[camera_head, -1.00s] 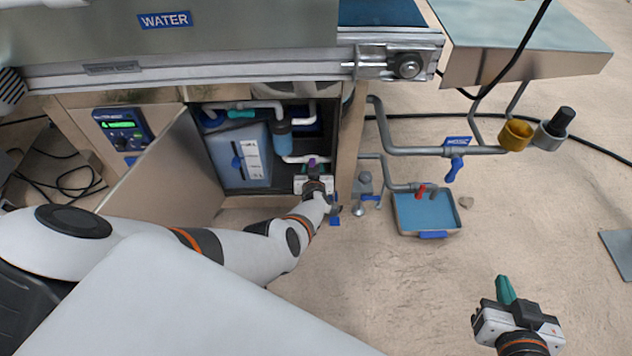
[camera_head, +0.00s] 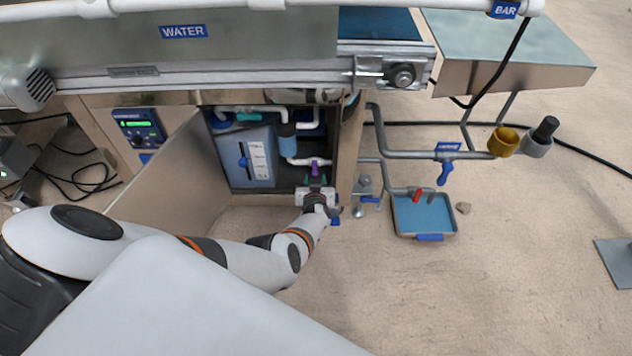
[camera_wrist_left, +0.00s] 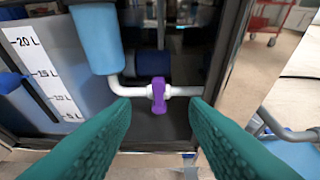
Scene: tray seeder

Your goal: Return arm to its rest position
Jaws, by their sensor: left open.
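My left arm reaches in from the left in the head view, and its gripper (camera_head: 317,182) is at the front of the open cabinet under the machine. In the left wrist view its two green fingers (camera_wrist_left: 160,128) are spread wide, with nothing between them. A purple valve handle (camera_wrist_left: 158,96) on a white pipe (camera_wrist_left: 128,89) lies ahead of the fingers, apart from them. The valve handle also shows just beyond the gripper in the head view (camera_head: 315,167). My right gripper is not in view.
The cabinet door (camera_head: 172,180) stands open left of the gripper. Inside is a water tank (camera_head: 232,160) with a level scale. Right of the cabinet are grey pipes (camera_head: 410,151), a blue-handled valve (camera_head: 445,172) and a blue tray (camera_head: 398,227) on the floor. The floor in front is clear.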

